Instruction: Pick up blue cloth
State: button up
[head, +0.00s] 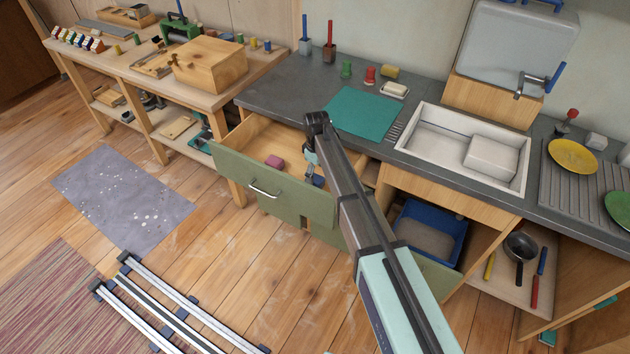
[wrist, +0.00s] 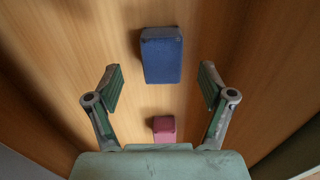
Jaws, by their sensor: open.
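The blue cloth (wrist: 162,55) looks like a thick folded block and lies on the wooden floor of the open drawer (head: 292,205). In the head view a small part of the blue cloth (head: 318,181) shows beside my gripper (head: 312,170); the rest is hidden by my arm. My gripper (wrist: 160,88) is open and empty, pointing down into the drawer. In the wrist view the cloth lies ahead, roughly centred between the two spread fingertips, mostly beyond them. No contact shows.
A pink block (head: 274,162) lies in the drawer; in the wrist view it (wrist: 164,129) shows between the finger bases. The drawer walls stand close around my gripper. The grey counter above holds a teal mat (head: 362,115) and a white sink (head: 465,135).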

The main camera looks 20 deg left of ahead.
aim_at(316, 179)
jog(key=shift+s+f+p, duration=0.15)
jog(key=shift+f+p, duration=0.5)
jog(key=shift+f, duration=1.3)
jog(key=c, duration=1.1)
jog(key=shift+c, duration=0.2)
jog(key=shift+r, duration=0.1)
notch_tip(316, 179, up, 20)
jog(key=b, duration=0.4)
